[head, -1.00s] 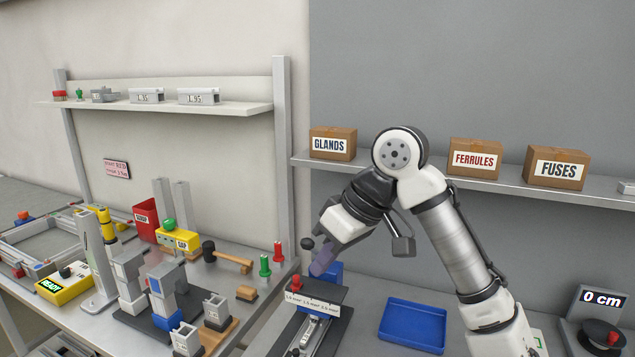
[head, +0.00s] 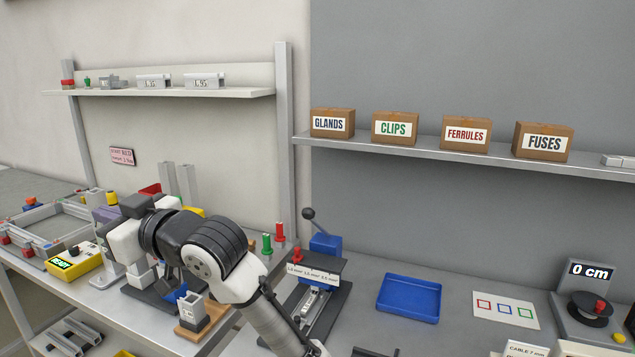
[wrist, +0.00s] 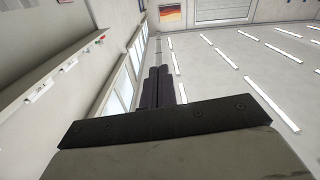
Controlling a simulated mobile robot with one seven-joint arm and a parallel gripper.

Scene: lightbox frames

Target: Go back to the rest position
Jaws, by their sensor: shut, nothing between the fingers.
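My gripper (head: 104,217) is at the left in the head view, over the left bench, in front of the shelf frame. My arm reaches it from the bottom middle. In the wrist view the two dark fingers (wrist: 157,88) lie side by side, shut with nothing between them. Behind them are a wall with windows and long light strips, with no bench item near the fingertips.
Below and beside the arm stand a yellow device reading READY (head: 75,264) and a small block on a wooden base (head: 191,312). To the right are a blue lever press (head: 325,246) and an empty blue tray (head: 409,299). Boxes line the shelf (head: 450,147).

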